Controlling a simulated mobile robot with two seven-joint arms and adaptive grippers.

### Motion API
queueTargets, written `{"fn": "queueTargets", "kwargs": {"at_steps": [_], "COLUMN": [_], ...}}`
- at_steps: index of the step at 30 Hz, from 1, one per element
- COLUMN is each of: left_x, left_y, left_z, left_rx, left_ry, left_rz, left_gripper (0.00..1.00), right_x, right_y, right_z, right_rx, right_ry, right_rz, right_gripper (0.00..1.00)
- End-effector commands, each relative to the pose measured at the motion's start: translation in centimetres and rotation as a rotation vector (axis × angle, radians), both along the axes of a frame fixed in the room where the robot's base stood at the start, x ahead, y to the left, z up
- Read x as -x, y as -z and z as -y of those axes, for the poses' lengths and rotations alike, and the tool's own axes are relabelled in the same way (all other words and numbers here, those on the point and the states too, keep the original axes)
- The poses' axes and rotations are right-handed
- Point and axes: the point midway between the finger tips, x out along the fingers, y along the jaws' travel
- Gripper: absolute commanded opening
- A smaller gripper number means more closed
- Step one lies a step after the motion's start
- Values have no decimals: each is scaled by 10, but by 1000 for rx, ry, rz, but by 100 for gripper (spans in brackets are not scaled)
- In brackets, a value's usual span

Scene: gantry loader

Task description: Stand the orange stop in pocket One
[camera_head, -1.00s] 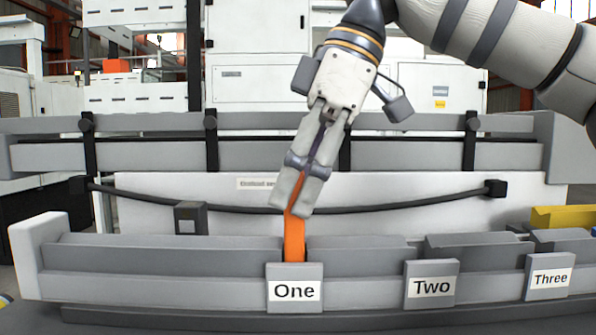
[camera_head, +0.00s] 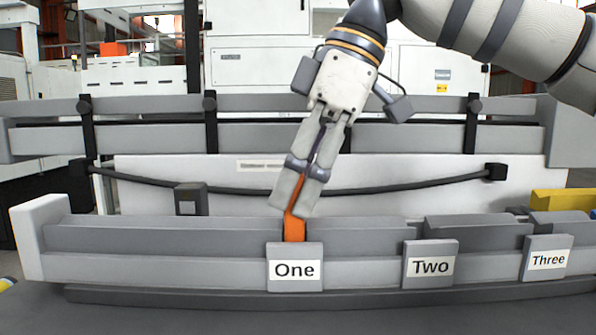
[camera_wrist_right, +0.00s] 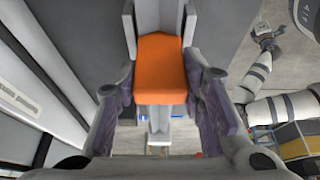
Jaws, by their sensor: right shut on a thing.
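The orange stop (camera_head: 294,229) is an orange bar standing behind the plate marked One (camera_head: 295,268), in the gap between two grey rail blocks. Its lower end is hidden behind that plate, so I cannot see whether it touches the bottom of pocket One. My right gripper (camera_head: 294,205), tilted, is shut on its upper part. In the right wrist view the orange stop (camera_wrist_right: 161,66) shows its broad orange face between the two fingers, with grey walls beyond it. My left gripper (camera_wrist_right: 264,34) appears small at the upper right of the right wrist view; its fingers are unclear.
Plates marked Two (camera_head: 430,264) and Three (camera_head: 548,259) stand to the right on the same rail. A black cable (camera_head: 390,187) droops across the white panel behind the gripper. A dark grey box (camera_head: 190,199) stands left of pocket One.

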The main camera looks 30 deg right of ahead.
Motion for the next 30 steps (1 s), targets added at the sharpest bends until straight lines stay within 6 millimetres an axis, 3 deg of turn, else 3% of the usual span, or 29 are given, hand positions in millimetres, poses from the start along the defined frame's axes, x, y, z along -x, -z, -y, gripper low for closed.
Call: {"fn": "queueTargets", "kwargs": {"at_steps": [29, 30], "left_x": [0, 0], "left_y": [0, 0], "left_z": [0, 0], "left_rx": [0, 0], "left_ry": [0, 0], "left_rz": [0, 0], "left_gripper": [100, 100], "right_x": [0, 0], "right_y": [10, 10], "right_z": [0, 0], "right_rx": [-1, -1], "right_ry": [1, 1], "right_rz": [2, 2], "right_gripper": [6, 45]}}
